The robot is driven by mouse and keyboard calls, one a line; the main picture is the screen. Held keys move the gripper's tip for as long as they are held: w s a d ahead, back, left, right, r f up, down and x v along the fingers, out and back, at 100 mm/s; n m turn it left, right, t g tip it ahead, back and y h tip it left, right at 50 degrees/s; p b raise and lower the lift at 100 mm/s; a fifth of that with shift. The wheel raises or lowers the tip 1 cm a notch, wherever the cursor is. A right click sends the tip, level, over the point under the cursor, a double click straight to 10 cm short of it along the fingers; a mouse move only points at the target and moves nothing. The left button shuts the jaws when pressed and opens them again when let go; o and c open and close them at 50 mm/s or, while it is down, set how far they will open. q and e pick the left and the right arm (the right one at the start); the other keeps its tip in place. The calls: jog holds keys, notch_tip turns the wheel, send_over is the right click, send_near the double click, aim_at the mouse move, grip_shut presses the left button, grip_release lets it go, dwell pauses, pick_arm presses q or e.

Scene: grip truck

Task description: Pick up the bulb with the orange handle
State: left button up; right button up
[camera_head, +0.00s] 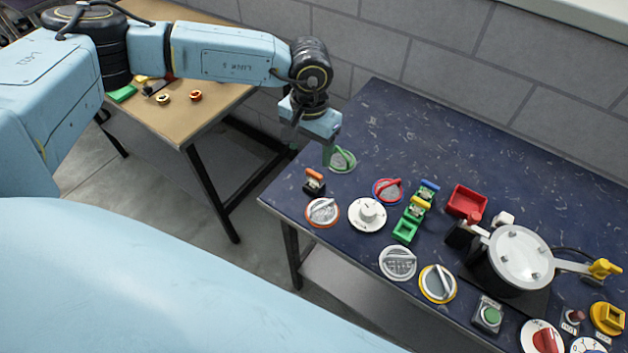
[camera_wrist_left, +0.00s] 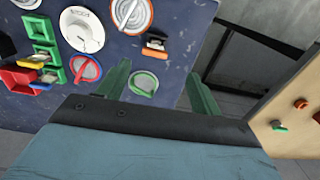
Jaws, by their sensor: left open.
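The bulb with the orange handle (camera_head: 314,182) is on the near left part of the dark blue table, orange end toward the back. It also shows in the left wrist view (camera_wrist_left: 155,48), beyond the fingertips. My left gripper (camera_head: 328,152) is above the table's back left part, behind the bulb and apart from it. In the left wrist view my left gripper (camera_wrist_left: 158,72) has its two green fingers spread with nothing between them. My right gripper is not in view.
A green-rimmed dial (camera_head: 342,160) lies just below the left gripper. An orange-rimmed dial (camera_head: 323,212) is in front of the bulb. Green trays (camera_head: 405,230) hold blue- and yellow-handled pieces. A red tray (camera_head: 467,203) is further right. The table's back is clear.

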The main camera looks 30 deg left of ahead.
aim_at(314, 173)
pick_arm(q)
jog(key=f, duration=0.9)
jog(key=shift+w+d, duration=0.15)
jog(key=shift+d, duration=0.25)
jog(key=shift+c, duration=0.3)
jog(key=c, duration=1)
jog(key=shift+r, duration=0.1)
